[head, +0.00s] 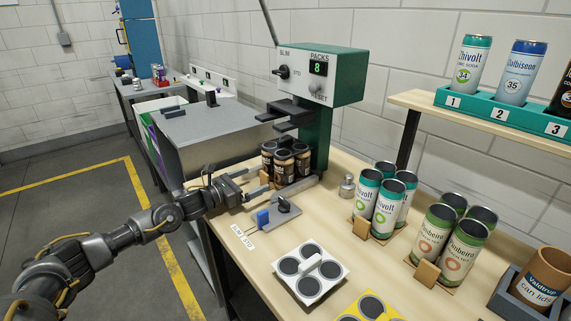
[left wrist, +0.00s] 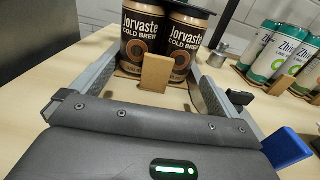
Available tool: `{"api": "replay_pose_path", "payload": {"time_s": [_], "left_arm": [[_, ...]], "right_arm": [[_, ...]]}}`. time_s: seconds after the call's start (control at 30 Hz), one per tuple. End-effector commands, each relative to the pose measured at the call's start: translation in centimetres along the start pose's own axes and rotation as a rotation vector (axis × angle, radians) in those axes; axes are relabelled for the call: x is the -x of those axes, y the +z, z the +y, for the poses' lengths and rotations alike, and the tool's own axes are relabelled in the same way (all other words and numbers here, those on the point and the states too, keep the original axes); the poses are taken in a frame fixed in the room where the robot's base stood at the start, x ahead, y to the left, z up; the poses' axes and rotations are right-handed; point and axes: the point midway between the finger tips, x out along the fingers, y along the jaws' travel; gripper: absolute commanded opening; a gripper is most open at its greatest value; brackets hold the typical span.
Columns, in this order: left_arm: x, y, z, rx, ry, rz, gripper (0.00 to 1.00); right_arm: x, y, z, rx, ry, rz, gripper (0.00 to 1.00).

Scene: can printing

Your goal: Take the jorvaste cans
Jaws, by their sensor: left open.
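Several dark brown jorvaste cans (head: 285,167) stand upright in a close pack on a cardboard carrier, by the foot of the green machine. In the left wrist view two jorvaste cans (left wrist: 183,45) face me, labelled "Jorvaste Cold Brew". A brown card tab (left wrist: 155,72) stands up in front of them. My left gripper (head: 272,178) is open and low over the table. Its two fingers reach forward on either side of the tab, towards the cans. Whether the fingers touch the cans I cannot tell. My right gripper is not in view.
The green and grey machine (head: 318,78) shows "8" under PACKS. A blue-handled lever (head: 263,219) is close in front of my left gripper. Zhivolt cans (head: 366,197) and green-topped cans (head: 434,232) stand in packs to the right. A white can holder (head: 310,272) lies nearer.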

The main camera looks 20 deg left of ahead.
Motion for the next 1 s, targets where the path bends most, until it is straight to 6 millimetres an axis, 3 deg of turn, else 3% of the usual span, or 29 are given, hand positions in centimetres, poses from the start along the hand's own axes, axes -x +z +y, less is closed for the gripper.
{"api": "replay_pose_path", "payload": {"time_s": [0.4,0.7,1.0], "left_arm": [[-4.7,0.6,0.2,0.002,0.002,-0.001,1.0],[-5.1,0.5,0.2,0.0,0.001,0.0,1.0],[-5.1,0.4,0.1,0.001,0.0,0.001,0.62]], "right_arm": [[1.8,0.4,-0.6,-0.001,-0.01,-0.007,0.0],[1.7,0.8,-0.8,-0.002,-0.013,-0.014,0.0],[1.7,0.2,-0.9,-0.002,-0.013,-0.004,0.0]]}}
